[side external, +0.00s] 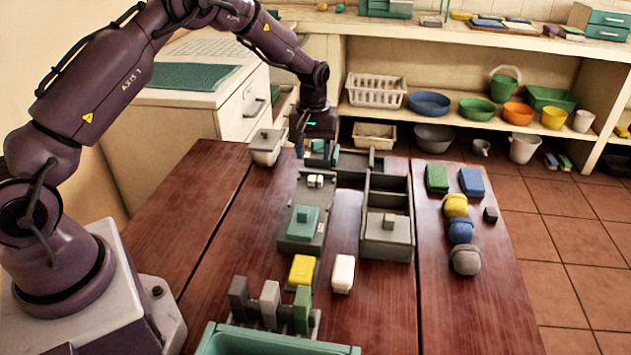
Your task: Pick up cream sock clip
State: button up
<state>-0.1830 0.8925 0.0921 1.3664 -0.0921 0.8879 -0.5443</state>
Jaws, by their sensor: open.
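A small cream piece (315,181), which looks like the cream sock clip, lies at the far end of a long grey tray (289,232). It is small in the picture and its exact shape is hard to tell. A teal block with a knob (303,222) sits on the near part of the same tray. My gripper (313,152) points down over the far end of the table, behind the cream piece and apart from it. Its jaws are open; the fingertips are hard to make out against the teal and grey items there.
A grey divided box (401,235) stands right of the tray, and a lidded container (267,148) left of my gripper. Yellow (302,269) and white (343,273) blocks lie nearer. Yarn balls (461,231) stand at right. The table's left side is clear.

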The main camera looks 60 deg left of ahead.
aim_at(315, 180)
jog(key=f, duration=0.8)
jog(key=shift+w+a, duration=0.1)
jog(key=shift+w, duration=0.15)
jog(key=c, duration=0.7)
